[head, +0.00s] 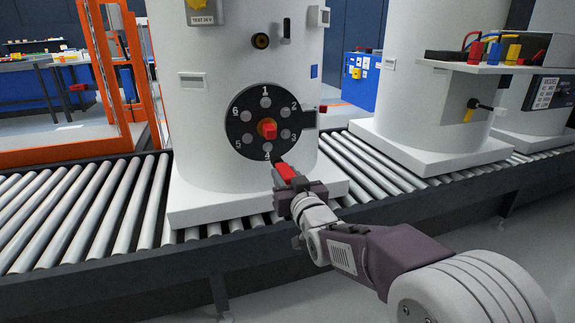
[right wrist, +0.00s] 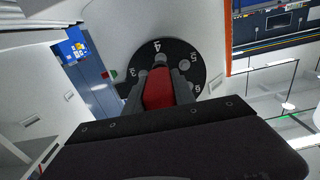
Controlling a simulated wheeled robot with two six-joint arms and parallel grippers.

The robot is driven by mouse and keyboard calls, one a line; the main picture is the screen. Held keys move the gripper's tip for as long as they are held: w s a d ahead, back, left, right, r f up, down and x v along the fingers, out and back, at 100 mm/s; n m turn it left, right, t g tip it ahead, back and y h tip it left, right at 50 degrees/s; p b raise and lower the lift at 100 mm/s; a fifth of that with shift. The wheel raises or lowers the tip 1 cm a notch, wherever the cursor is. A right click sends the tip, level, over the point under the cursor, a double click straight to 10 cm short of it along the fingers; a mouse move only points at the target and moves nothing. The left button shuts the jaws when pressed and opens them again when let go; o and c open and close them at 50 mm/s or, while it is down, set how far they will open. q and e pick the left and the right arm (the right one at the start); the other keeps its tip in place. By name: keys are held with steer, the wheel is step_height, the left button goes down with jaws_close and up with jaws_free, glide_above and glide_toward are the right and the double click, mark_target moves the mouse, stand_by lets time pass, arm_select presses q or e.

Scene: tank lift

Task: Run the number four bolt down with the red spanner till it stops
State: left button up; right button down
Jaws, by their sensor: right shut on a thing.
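A black round plate (head: 246,146) on the front of the white tank has bolts numbered 1 to 6 around a red and orange centre piece (head: 268,129). The number four bolt (head: 267,157) is at the bottom of the ring. My right gripper (head: 284,174) is shut on the red spanner (head: 288,170), just below and right of that bolt. The spanner's dark end points up at the bolt; I cannot tell whether it is seated. In the right wrist view the red handle (right wrist: 157,88) lies between the fingers, below the number 4. My left gripper is out of view.
The tank (head: 205,110) stands on a white base (head: 195,205) on a roller conveyor (head: 75,205). A dark piece with a red tip (head: 322,108) juts out right of the plate. Another tank (head: 405,100) is at right. An orange frame (head: 70,155) stands at left.

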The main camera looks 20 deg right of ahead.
mark_target(279, 164)
steer(key=shift+r, duration=0.2)
steer(key=w+p, duration=0.1)
steer(key=w, duration=0.4)
steer(key=shift+a, duration=0.1)
steer(key=shift+w, duration=0.4)
stand_by(0.5)
